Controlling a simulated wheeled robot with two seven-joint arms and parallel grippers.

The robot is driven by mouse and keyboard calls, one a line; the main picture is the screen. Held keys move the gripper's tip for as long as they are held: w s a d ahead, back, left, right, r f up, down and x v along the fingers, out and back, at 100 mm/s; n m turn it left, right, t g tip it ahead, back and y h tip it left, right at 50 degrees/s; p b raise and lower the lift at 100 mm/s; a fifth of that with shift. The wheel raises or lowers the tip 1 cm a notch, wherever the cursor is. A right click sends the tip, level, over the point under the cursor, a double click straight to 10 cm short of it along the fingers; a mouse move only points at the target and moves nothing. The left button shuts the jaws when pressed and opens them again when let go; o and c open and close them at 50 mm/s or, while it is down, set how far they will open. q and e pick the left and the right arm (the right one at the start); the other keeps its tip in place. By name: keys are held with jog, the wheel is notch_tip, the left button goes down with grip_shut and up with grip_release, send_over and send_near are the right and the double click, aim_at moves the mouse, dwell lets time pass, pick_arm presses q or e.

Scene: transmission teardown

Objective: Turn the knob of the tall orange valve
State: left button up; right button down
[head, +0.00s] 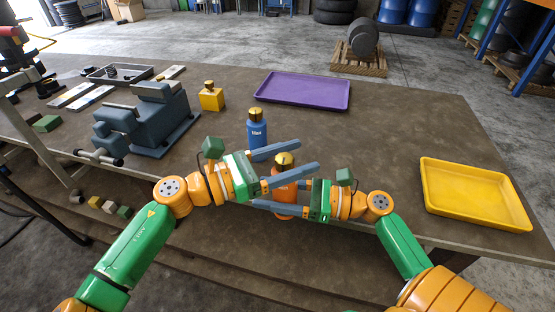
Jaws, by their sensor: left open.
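The tall orange valve (286,194) stands upright near the front edge of the table, with a gold knob (284,159) on top. My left gripper (307,156) comes in from the left. Its two long fingers are open and spread, and the knob shows in the gap between them. I cannot tell whether either finger touches it. My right gripper (262,194) comes from the right, lower down, with its fingers at the valve's body. The fingers partly hide the body, and I cannot tell whether they press on it.
A blue valve (257,131) with a gold top stands just behind the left gripper. A short yellow valve (211,98) is further back. A grey housing (160,118) is at left. A purple tray (302,90) lies behind and a yellow tray (474,193) at right, with bare table between.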

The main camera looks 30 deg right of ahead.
pick_arm(q)
jog(key=w+a, duration=0.2)
jog(key=a, duration=0.9)
jog(key=shift+d+f, duration=0.1)
jog(key=w+a, duration=0.2)
jog(key=a, duration=0.9)
jog(key=shift+a+f, duration=0.15)
jog(key=shift+a, duration=0.25)
jog(key=shift+w, duration=0.1)
